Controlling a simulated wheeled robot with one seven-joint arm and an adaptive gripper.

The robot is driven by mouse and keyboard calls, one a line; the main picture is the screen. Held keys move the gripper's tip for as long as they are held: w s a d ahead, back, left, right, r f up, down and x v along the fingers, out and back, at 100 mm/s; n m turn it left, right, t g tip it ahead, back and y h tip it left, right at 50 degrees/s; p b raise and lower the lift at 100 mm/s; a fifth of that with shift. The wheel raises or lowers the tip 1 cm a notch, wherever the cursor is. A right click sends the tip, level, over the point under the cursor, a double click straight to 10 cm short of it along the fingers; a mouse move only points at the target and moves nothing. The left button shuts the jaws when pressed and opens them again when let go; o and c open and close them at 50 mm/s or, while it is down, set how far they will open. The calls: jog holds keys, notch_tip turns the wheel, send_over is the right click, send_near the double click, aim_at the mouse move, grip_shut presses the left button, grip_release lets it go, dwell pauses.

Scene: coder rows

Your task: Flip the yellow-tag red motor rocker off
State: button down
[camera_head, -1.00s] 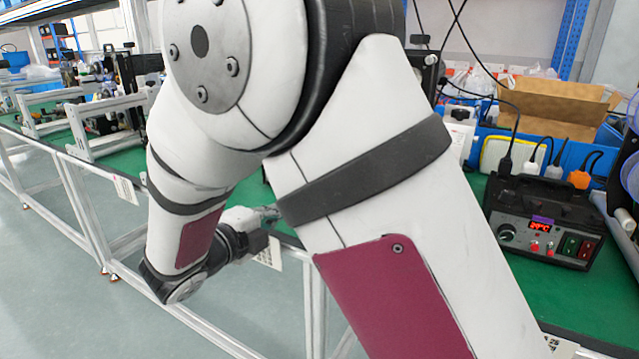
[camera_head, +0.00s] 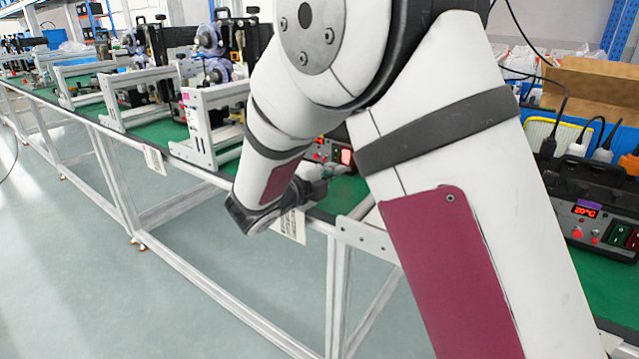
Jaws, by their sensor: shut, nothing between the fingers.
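My gripper (camera_head: 328,174) is small in the picture, at the end of my arm beyond the bench's front edge rail, and looks shut and empty. Just behind it a dark control box (camera_head: 324,150) with a lit red patch (camera_head: 346,156) shows partly; my arm hides the rest. I cannot tell whether gripper and box touch. Another black control box (camera_head: 590,205) stands at the right, with a red "20°C" display (camera_head: 585,211), red buttons and a pair of rockers (camera_head: 624,236). No yellow tag can be made out on either box.
My arm covers the middle of the view. White-framed fixtures (camera_head: 205,125) line the green bench (camera_head: 600,290) to the left. A cardboard box (camera_head: 600,85) and cables stand behind the right control box. The floor (camera_head: 70,270) in front is clear.

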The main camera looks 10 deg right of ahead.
jog(key=shift+w+d+r+b, duration=0.15)
jog(key=shift+w+d+b, duration=0.15)
jog(key=shift+w+d, duration=0.5)
jog(key=shift+w+d+r+b, duration=0.1)
jog(key=shift+w+d+b, duration=0.15)
jog(key=shift+w+d, duration=0.5)
jog(key=shift+r, duration=0.1)
jog(key=shift+d+r+p, duration=0.1)
jog(key=shift+r+p, duration=0.15)
jog(key=shift+p, duration=0.85)
jog(key=shift+w+d+r+g+y+p, duration=0.15)
jog(key=shift+g+y+p, duration=0.15)
jog(key=shift+p, duration=0.7)
jog(key=shift+p, duration=0.95)
jog(key=shift+w+f+b, duration=0.1)
jog(key=shift+f+b, duration=0.15)
jog(key=shift+b, duration=0.05)
jog(key=shift+s+a+r+p, duration=0.15)
jog(key=shift+s+a+p, duration=0.2)
jog(key=shift+p, duration=0.15)
jog(key=r+p+v, duration=0.2)
jog(key=p+v, duration=0.2)
jog(key=v, duration=0.8)
